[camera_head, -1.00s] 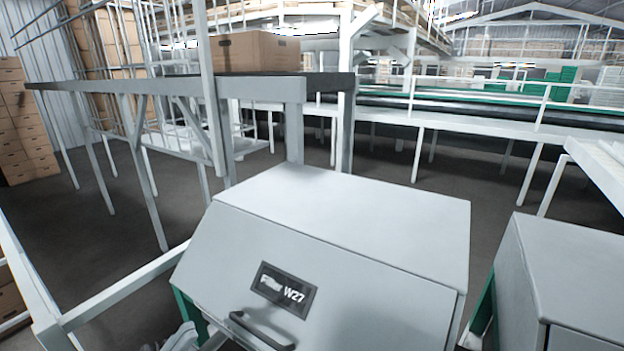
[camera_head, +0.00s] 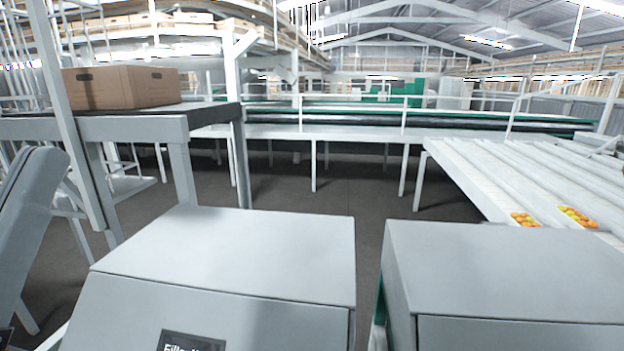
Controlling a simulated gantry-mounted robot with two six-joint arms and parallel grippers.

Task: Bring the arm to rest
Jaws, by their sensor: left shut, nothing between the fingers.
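My right arm and gripper do not show.
Two grey machine housings stand close in front, a left one (camera_head: 235,250) with a dark label and a right one (camera_head: 500,265). A brown carton (camera_head: 120,88) sits on a conveyor (camera_head: 130,126) at left. Sloped white lanes (camera_head: 510,175) hold fruit trays at right.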

